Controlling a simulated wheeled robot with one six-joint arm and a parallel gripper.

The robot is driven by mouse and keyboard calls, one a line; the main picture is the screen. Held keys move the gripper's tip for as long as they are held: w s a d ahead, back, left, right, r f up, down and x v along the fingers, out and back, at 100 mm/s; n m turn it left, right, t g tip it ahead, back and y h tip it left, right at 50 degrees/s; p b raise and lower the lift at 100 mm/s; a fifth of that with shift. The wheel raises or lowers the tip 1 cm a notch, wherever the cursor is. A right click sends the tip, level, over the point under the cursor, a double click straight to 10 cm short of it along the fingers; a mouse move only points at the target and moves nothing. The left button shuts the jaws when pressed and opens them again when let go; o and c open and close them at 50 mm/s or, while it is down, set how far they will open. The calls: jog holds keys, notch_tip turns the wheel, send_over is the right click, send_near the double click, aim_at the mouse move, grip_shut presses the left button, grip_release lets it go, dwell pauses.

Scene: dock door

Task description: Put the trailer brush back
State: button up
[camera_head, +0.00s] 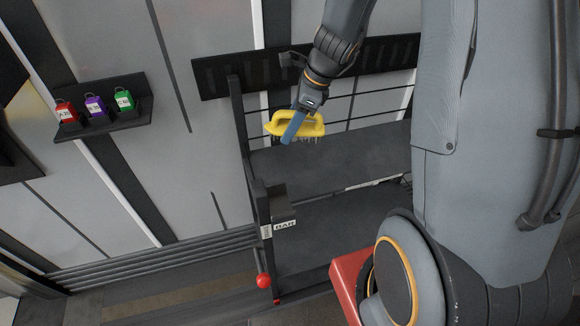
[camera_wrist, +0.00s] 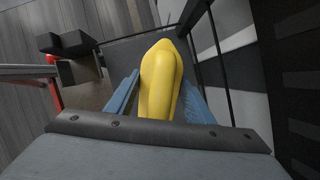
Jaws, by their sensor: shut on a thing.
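The trailer brush (camera_head: 311,124) has a yellow body with a handle and dark bristles pointing down. My gripper (camera_head: 294,127) is shut on it and holds it above the dark shelf unit (camera_head: 330,165), in front of its back rails. In the wrist view the yellow brush (camera_wrist: 158,82) sits between the two blue fingers of my gripper (camera_wrist: 160,95). The bristles are hidden there. The brush looks clear of the shelf boards, but the exact gap is hard to tell.
A small wall shelf (camera_head: 105,122) at left holds a red, a purple and a green labelled item. A dark labelled box (camera_head: 278,207) is on the unit's left post, with a red ball (camera_head: 264,281) below. A slotted dark rail (camera_head: 235,74) runs behind. Something red (camera_head: 345,280) is at lower right.

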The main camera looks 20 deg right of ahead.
jog(key=f+b, duration=0.1)
jog(key=w+f+b, duration=0.1)
jog(key=f, duration=0.1)
jog(key=shift+w+f, duration=0.2)
jog(key=shift+f, duration=0.05)
notch_tip(320, 180, down, 10)
jog(key=shift+r+b, duration=0.2)
jog(key=shift+b, duration=0.2)
jog(key=o, duration=1)
jog(key=shift+f, duration=0.15)
jog(key=shift+c, duration=0.2)
jog(key=shift+o, duration=0.3)
